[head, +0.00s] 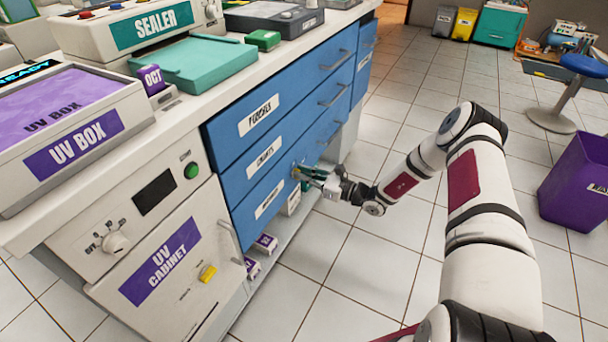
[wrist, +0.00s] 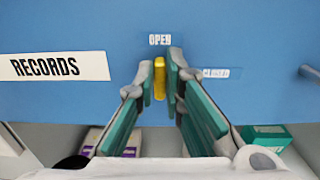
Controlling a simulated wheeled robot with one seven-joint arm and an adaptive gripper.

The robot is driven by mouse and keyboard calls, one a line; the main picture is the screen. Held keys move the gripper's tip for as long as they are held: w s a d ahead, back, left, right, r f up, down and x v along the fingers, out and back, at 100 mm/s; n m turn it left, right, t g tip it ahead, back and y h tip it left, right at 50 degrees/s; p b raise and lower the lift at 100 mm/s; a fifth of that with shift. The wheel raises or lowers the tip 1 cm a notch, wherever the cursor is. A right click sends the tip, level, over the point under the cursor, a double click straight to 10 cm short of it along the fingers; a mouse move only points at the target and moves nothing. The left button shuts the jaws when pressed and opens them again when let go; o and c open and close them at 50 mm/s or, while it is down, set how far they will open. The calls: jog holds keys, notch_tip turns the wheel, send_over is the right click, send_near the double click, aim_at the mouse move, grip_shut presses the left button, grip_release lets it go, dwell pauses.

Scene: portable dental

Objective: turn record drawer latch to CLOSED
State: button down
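The record drawer (head: 245,219) is the lowest blue drawer front in the head view. Its RECORDS label (wrist: 60,67) is at the left in the wrist view. The yellow latch (wrist: 159,78) stands upright directly below the OPEN mark (wrist: 160,40). A second small mark (wrist: 216,73), too blurred to read surely, is to the right of the latch. My gripper (wrist: 160,85) has its green-padded fingers on either side of the latch, closed in against it. In the head view my gripper (head: 309,173) reaches the drawer front from the right and largely hides the latch.
A drawer handle (wrist: 311,72) projects at the right edge of the wrist view. Purple-labelled boxes (head: 265,243) and a green box (wrist: 266,137) sit on the shelf below. The UV cabinet (head: 160,262) is left of the drawers. The tiled floor (head: 350,270) nearby is clear.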

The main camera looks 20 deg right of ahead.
jog(key=shift+n, duration=0.3)
jog(key=n+p, duration=0.1)
jog(key=n, duration=0.3)
jog(key=n+p, duration=0.2)
jog(key=n, duration=0.3)
jog(key=n+p, duration=0.2)
jog(key=n, duration=0.3)
jog(key=shift+s+a+f, duration=0.35)
jog(key=shift+s+f, duration=0.05)
jog(key=shift+f+n+p, duration=0.2)
jog(key=shift+n+p, duration=0.6)
jog(key=shift+n, duration=0.8)
jog(key=c, duration=1.7)
grip_release()
jog(key=v, duration=1.2)
